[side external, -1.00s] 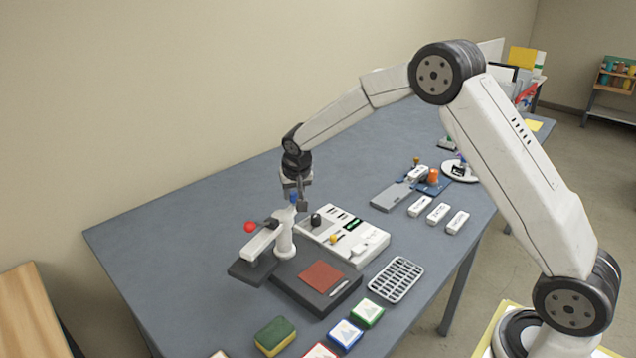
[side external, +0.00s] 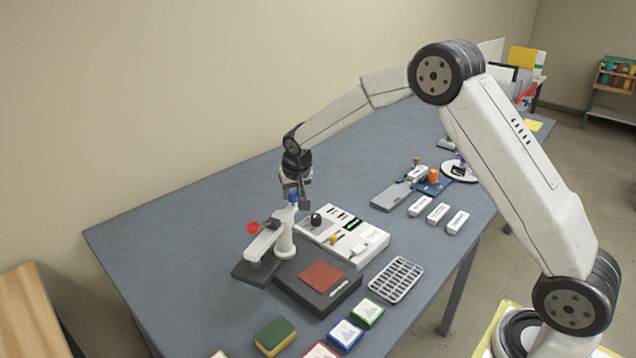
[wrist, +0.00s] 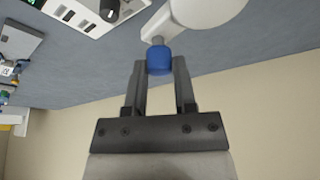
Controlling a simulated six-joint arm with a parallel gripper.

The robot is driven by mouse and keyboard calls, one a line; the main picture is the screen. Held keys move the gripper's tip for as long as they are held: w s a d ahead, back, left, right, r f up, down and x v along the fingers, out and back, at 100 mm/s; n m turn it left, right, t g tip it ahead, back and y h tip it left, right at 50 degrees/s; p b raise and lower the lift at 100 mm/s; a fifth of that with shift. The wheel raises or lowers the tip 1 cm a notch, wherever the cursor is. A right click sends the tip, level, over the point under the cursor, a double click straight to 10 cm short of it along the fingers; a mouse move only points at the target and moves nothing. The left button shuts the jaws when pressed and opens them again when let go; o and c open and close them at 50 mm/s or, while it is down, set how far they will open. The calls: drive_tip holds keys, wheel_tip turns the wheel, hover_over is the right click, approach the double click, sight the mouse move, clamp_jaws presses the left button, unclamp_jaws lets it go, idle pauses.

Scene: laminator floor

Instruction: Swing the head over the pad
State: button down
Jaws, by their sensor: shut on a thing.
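The white swing head (side external: 264,242) with a red knob (side external: 253,228) stands on a white post (side external: 285,240) over a dark plate (side external: 246,273). The plate lies left of the red-brown pad (side external: 321,277), which is on a dark base (side external: 335,299); the head is not over the pad. My gripper (side external: 298,200) is above the post, shut on a blue knob (side external: 293,197) on the head's rear side. In the wrist view the blue knob (wrist: 159,60) sits between the fingertips, with part of the white head beyond it.
A white panel box (side external: 365,251) with a black knob stands behind the base. A grey grid tray (side external: 396,279) is to the right. Small green, blue and red boxes and a green-yellow sponge (side external: 275,336) lie in front. Table space to the left is clear.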

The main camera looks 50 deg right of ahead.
drive_tip(key=w+a+n+g+y, duration=0.1)
drive_tip(key=w+a+n+y, duration=0.2)
drive_tip(key=n, duration=1.1)
drive_tip(key=shift+w+a+y, duration=0.4)
drive_tip(key=shift+a+y, duration=0.55)
drive_tip(key=shift+y, duration=0.15)
drive_tip(key=shift+c, duration=2.1)
unclamp_jaws()
drive_tip(key=v, duration=0.7)
drive_tip(key=shift+r, duration=0.35)
drive_tip(key=shift+s, duration=0.15)
